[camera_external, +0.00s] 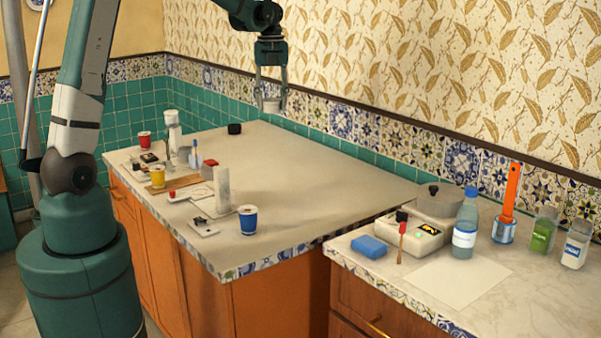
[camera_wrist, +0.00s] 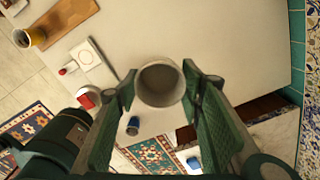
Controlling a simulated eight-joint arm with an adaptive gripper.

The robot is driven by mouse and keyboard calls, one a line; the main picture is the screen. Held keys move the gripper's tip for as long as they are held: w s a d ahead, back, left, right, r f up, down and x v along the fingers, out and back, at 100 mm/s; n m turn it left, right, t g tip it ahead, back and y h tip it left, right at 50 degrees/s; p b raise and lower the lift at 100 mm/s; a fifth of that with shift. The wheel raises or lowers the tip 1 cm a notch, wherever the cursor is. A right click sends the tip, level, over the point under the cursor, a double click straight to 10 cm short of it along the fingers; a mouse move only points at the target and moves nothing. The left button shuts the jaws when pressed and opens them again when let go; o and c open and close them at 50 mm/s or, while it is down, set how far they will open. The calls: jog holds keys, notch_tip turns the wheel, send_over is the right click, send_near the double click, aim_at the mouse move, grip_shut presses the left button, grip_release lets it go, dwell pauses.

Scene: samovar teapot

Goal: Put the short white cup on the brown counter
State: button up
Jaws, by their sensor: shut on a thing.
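My gripper (camera_external: 272,100) is shut on a short white cup (camera_external: 272,106), held high in the air in front of the patterned wall. In the wrist view the cup (camera_wrist: 159,101) is between the two fingers, its round open rim facing the camera. The inside looks empty. Below the cup is the large counter (camera_external: 320,185), with a beige top and an orange-brown cabinet front. The cup is clear of its surface. A second, paler counter with brown drawers (camera_external: 345,245) stands at the right.
A pot (camera_external: 440,202) and bottle (camera_external: 466,225) stand on the other counter.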

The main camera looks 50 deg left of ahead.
jog(key=w+d+m, duration=0.2)
jog(key=w+d, duration=0.3)
jog(key=d, duration=0.8)
jog(key=w+d+m, duration=0.2)
jog(key=w+d, duration=0.4)
jog(key=d, duration=0.6)
jog(key=w+d+m+p, duration=0.2)
jog(key=d+m, duration=0.1)
jog(key=d, duration=2.1)
jog(key=s+d+f+m, duration=0.1)
jog(key=s+d+m, duration=0.35)
jog(key=d, duration=1.45)
jog(key=s+d+m, duration=0.1)
jog(key=s+d, duration=0.6)
jog(key=d, duration=1.1)
notch_tip(320, 180, down, 12)
jog(key=shift+r+p, duration=0.25)
jog(key=shift+p, duration=0.15)
jog(key=shift+d, duration=0.1)
jog(key=shift+f, duration=3.15)
